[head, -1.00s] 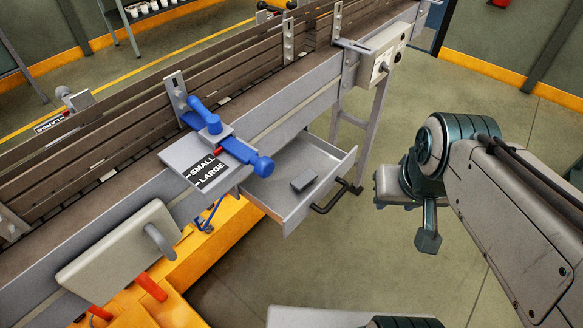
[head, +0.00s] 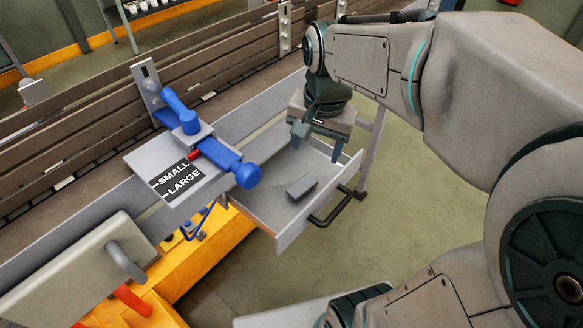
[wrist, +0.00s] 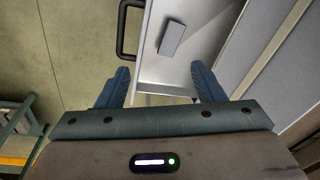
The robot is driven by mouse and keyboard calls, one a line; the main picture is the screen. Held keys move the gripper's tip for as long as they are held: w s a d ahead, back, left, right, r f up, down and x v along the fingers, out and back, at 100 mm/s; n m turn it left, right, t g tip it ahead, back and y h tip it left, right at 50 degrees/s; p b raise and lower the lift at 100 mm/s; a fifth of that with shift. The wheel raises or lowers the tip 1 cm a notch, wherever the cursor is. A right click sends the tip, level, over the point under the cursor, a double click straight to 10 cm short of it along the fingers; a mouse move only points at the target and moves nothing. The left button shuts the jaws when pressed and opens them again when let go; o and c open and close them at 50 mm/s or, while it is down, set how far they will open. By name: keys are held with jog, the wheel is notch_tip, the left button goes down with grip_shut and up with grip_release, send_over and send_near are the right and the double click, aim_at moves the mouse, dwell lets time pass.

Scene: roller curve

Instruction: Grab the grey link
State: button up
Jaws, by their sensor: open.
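The grey link (head: 301,187) is a small grey block lying on the floor of the open drawer (head: 262,205), toward its handle side. In the wrist view the link (wrist: 172,38) lies beyond my fingertips, near the drawer's handle-side wall. My gripper (head: 318,142) is over the back right part of the drawer, apart from the link. In the wrist view my gripper (wrist: 158,82) shows its two blue fingers spread wide with nothing between them. Nothing hides the link.
The black drawer handle (head: 331,207) sticks out at the front. A blue lever clamp (head: 215,150) and a SMALL/LARGE plate (head: 177,180) sit left of the drawer. The conveyor side (head: 80,200) runs behind. Open floor (head: 420,220) lies to the right.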

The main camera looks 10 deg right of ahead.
jog(key=w+f+m+g+b, duration=0.2)
jog(key=w+f+m+b, duration=0.1)
jog(key=w+f+m, duration=0.25)
send_over(302, 185)
jog(key=shift+n, duration=0.25)
jog(key=f, duration=0.8)
jog(key=shift+s+d, duration=0.25)
jog(key=shift+d, duration=0.15)
jog(key=shift+w+a+f, duration=0.15)
jog(key=shift+a+f, duration=0.05)
jog(key=shift+f, duration=1.2)
jog(key=shift+w+a+f, duration=0.1)
jog(key=shift+a+f, duration=0.1)
jog(key=shift+f, duration=1.2)
jog(key=shift+c, duration=0.3)
jog(key=c, duration=1)
